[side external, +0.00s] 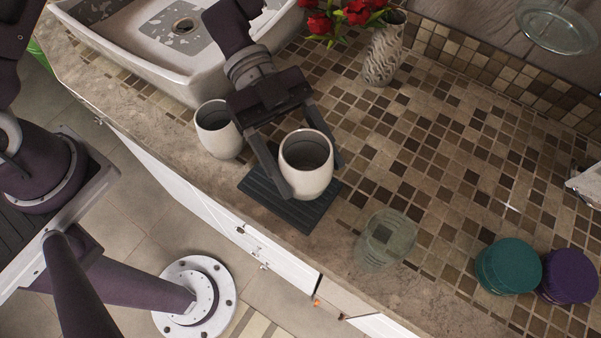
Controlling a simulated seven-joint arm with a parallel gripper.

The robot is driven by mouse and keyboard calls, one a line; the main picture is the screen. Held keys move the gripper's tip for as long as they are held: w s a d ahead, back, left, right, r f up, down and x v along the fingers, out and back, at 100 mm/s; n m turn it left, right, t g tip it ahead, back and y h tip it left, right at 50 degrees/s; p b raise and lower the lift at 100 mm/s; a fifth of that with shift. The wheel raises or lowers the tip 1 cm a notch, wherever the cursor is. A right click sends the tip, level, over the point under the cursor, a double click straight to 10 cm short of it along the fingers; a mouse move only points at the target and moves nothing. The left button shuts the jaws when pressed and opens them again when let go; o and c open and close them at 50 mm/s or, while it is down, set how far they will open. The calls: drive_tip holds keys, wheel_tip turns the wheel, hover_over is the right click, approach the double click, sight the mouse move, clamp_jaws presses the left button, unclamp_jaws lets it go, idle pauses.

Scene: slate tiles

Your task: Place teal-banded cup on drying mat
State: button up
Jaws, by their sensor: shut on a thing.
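My gripper (314,178) is shut on a pale, speckled cup (309,184) with a grey inside, one finger on each side of it. The cup is upright, mouth up, over the dark ribbed drying mat (270,203). I cannot tell whether its base touches the mat. A second pale cup (217,141) stands on the counter to the left, just off the mat's back left corner. No teal band shows clearly on either cup, so I cannot tell them apart by it.
A clear glass (386,240) stands right of the mat near the counter's front edge. A teal jar (508,266) and a purple jar (568,276) are farther right. A sink (200,75) and a vase (385,55) of red flowers are behind. The middle right tiles are clear.

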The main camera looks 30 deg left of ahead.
sight(294, 158)
wheel_tip(294, 158, down, 4)
drive_tip(key=shift+f, duration=0.25)
drive_tip(key=shift+w+f, duration=0.1)
drive_tip(key=shift+f, duration=0.05)
drive_tip(key=o, duration=1.8)
drive_tip(key=shift+c, duration=0.2)
drive_tip(key=shift+w+a+r, duration=0.1)
drive_tip(key=shift+a+r, duration=0.1)
drive_tip(key=shift+r, duration=0.05)
drive_tip(key=v, duration=0.7)
